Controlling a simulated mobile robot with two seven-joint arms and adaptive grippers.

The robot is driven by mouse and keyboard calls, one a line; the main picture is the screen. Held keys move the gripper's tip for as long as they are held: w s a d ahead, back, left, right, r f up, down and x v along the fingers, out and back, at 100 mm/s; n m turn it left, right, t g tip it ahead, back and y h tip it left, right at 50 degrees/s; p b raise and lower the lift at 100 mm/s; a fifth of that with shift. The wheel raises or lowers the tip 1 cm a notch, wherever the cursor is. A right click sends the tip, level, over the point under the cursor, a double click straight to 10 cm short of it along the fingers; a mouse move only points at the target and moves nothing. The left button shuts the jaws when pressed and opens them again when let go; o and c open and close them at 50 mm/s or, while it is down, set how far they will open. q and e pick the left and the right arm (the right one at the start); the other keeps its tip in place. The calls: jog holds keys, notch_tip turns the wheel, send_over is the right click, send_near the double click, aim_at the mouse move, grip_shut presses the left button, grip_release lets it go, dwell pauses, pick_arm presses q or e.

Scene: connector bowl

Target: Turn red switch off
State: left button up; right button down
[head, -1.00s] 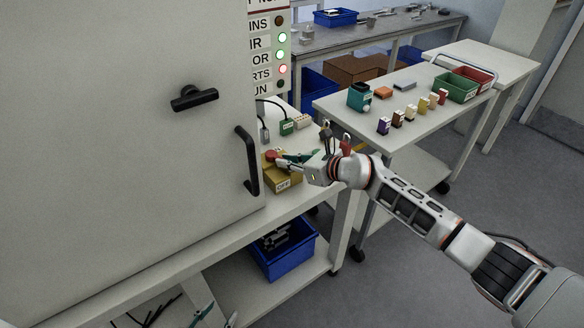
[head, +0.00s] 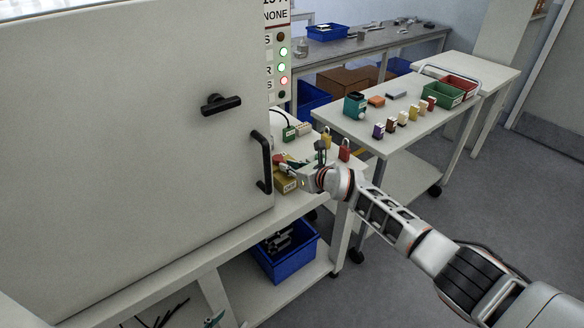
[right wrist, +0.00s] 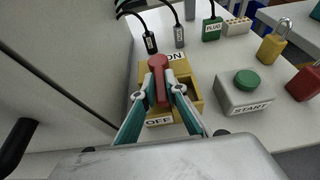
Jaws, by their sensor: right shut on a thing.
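The red switch lever (right wrist: 158,68) stands on a yellow box (right wrist: 181,71) marked ON at its far end and OFF at its near end. In the right wrist view its knob lies toward the ON label. My right gripper (right wrist: 159,92) has its teal fingers on either side of the lever and is shut on it. In the head view the yellow box (head: 287,187) is beside the cabinet handle, partly hidden by my right gripper (head: 290,168). Only teal fingertips of my left gripper (head: 216,319) show at the bottom edge, apart and empty.
A grey box with a green START button (right wrist: 246,80) is just right of the switch. Red (right wrist: 303,82) and yellow (right wrist: 271,47) padlocks stand beyond. The cabinet door (head: 130,150) and its black handle (head: 262,162) are close on the left.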

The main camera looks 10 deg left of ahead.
jog(key=shift+r, duration=0.15)
jog(key=c, duration=2.1)
grip_release()
jog(key=shift+o, duration=0.3)
jog(key=shift+a, duration=0.1)
jog(key=v, duration=1.2)
